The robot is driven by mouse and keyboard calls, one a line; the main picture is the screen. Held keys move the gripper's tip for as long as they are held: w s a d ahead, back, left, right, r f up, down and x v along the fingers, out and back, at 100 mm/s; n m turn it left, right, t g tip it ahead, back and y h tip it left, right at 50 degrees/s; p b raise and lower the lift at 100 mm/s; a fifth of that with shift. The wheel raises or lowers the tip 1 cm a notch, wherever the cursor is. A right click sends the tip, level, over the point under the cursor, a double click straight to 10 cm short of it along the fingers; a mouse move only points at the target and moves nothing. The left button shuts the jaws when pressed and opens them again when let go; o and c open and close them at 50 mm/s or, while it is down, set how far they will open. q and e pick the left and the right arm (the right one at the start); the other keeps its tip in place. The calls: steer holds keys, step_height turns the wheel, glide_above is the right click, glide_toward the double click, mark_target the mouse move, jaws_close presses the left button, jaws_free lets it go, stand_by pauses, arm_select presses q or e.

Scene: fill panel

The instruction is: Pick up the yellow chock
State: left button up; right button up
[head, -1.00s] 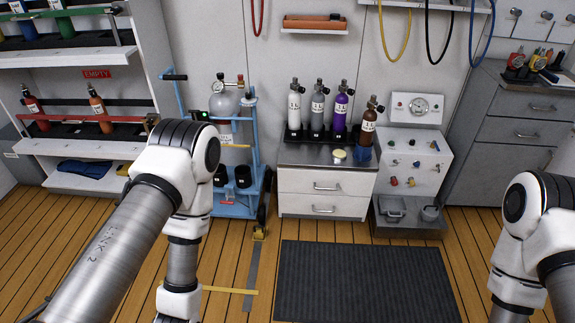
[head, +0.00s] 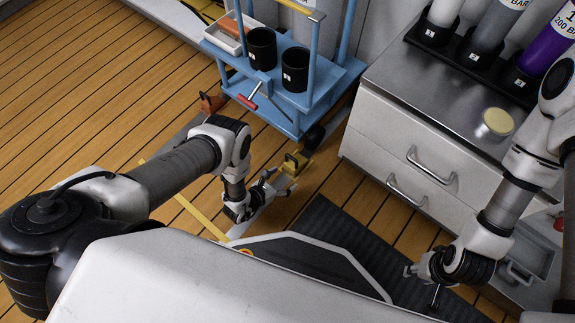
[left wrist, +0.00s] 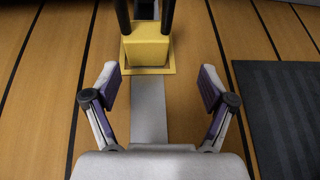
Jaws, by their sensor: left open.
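The yellow chock (head: 296,162) stands on the floor by the blue cart's wheel, on a grey strip. In the left wrist view the chock (left wrist: 148,47) is a yellow block on a flat yellow plate, with a dark upright handle cut off by the top edge. My left gripper (head: 277,184) is just in front of it, low over the strip. Its fingers (left wrist: 160,86) are spread wide, with nothing between them but strip and floor; the chock lies beyond the fingertips. My right gripper (head: 421,284) hangs over the dark mat at the right, its fingers apparently apart and empty.
The blue cart (head: 290,118) stands directly behind the chock, holding black cups (head: 262,48). An orange-brown block (head: 211,103) sits by its left side. A drawer cabinet (head: 400,140) stands to the right. The dark mat (left wrist: 275,105) lies right of the strip; wooden floor is clear at left.

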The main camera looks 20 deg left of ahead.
mark_target(303, 157)
arm_select(q)
steer(key=shift+w+a+f+n+t+y+b, duration=0.2)
steer(key=shift+w+f+t+b, duration=0.1)
steer(key=shift+w, duration=0.3)
steer(key=shift+w+a+f+n+t+y+b, duration=0.1)
steer(key=shift+w+f+t+y+b, duration=0.15)
steer(key=shift+w, duration=0.3)
steer(key=b+x, duration=0.2)
steer(key=x, duration=0.1)
steer(key=b+x, duration=0.2)
steer(key=x, duration=0.1)
steer(key=shift+w+d+r, duration=0.1)
steer(key=shift+d+r, duration=0.1)
steer(key=shift+w, duration=0.15)
steer(key=shift+r, duration=0.15)
steer(key=shift+c, duration=1)
steer(key=c, duration=1.3)
arm_select(e)
steer(key=f, duration=0.5)
steer(key=shift+w+d+f, duration=0.15)
steer(key=shift+w+f, duration=0.05)
steer(key=shift+f, duration=0.05)
arm_select(q)
steer(key=shift+r, duration=0.1)
